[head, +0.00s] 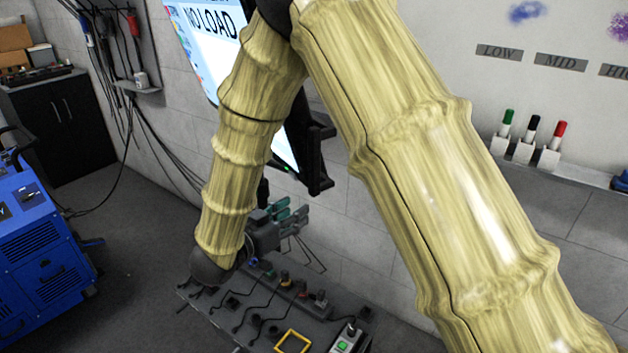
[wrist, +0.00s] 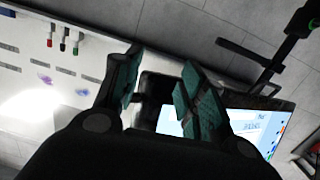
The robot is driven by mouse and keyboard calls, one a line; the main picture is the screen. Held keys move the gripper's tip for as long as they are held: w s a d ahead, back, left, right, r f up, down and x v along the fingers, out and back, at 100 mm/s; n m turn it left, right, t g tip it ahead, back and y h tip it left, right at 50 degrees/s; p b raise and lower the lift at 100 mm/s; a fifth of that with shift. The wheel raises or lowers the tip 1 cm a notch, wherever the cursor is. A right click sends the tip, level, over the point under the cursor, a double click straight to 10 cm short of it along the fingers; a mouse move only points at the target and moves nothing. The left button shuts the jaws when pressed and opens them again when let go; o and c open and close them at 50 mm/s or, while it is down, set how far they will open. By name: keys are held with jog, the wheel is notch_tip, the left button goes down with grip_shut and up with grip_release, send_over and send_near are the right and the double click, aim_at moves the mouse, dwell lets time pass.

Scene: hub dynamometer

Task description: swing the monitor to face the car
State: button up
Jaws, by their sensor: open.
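The monitor (head: 205,45) hangs at upper centre-left in the head view, its lit screen reading "NO LOAD". My arm hides much of it. Its dark edge and bracket (head: 318,160) show to the right of my forearm. My gripper (head: 290,214) is below the monitor, above the bench, with its teal-padded fingers apart and nothing visible between them. In the wrist view, the open fingers (wrist: 160,68) frame the middle. The monitor's screen (wrist: 255,128) shows behind and right of the right finger, partly hidden by it. A black support arm (wrist: 285,50) runs to the upper right. No car is visible.
A dark bench (head: 240,325) with knobs, cables and a green-button box (head: 345,342) lies below my gripper. A blue machine (head: 40,260) stands at left, a black cabinet (head: 62,125) behind it. A whiteboard (head: 450,85) with marker holders is at right.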

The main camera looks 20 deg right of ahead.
aim_at(310, 168)
jog(key=s+a+r+m+g+h, duration=0.2)
jog(key=s+a+r, duration=0.1)
jog(key=r, duration=0.4)
jog(key=s+a+r+m+g+h, duration=0.2)
jog(key=s+r+g, duration=0.1)
jog(key=r, duration=0.3)
jog(key=x, duration=0.3)
jog(key=p+x, duration=0.1)
jog(key=x, duration=0.3)
jog(key=p+x, duration=0.1)
jog(key=x, duration=0.2)
jog(key=shift+w+d+r, duration=0.1)
jog(key=shift+w+d, duration=0.15)
jog(key=shift+w, duration=0.2)
grip_shut()
